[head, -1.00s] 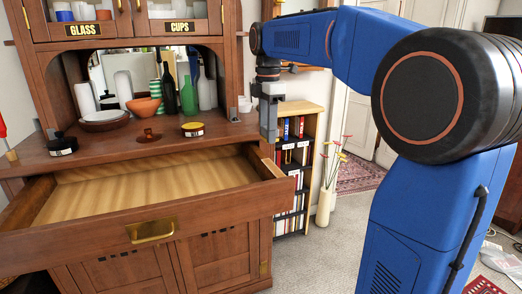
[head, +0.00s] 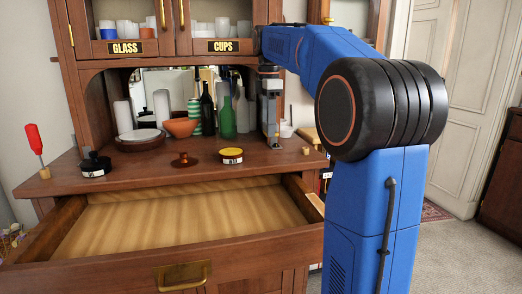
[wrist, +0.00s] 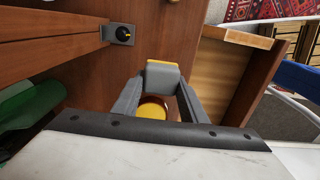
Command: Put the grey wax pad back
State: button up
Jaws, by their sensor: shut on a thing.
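My gripper (wrist: 158,100) is shut on a small grey block with a yellow edge, which I take to be the grey wax pad (wrist: 163,76). In the head view my gripper (head: 271,132) hangs near the right post of the wooden sideboard, over the right end of its top. The pad cannot be told clearly from the fingers there. In the wrist view the yellow-topped tin (wrist: 152,108) shows between the fingers, beyond them. The tin also stands on the sideboard top in the head view (head: 231,156).
The sideboard's drawer (head: 180,215) is pulled open and looks empty. On the sideboard top stand a black-lidded tin (head: 95,166), an amber knobbed piece (head: 184,160), an orange bowl (head: 181,128), bottles (head: 227,118) and a red-handled tool (head: 35,140). Cupboards marked GLASS and CUPS are above.

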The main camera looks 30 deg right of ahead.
aim_at(268, 157)
jog(key=shift+f, duration=3.65)
jog(key=shift+f, duration=0.1)
jog(key=o, duration=0.9)
notch_tip(268, 157, up, 12)
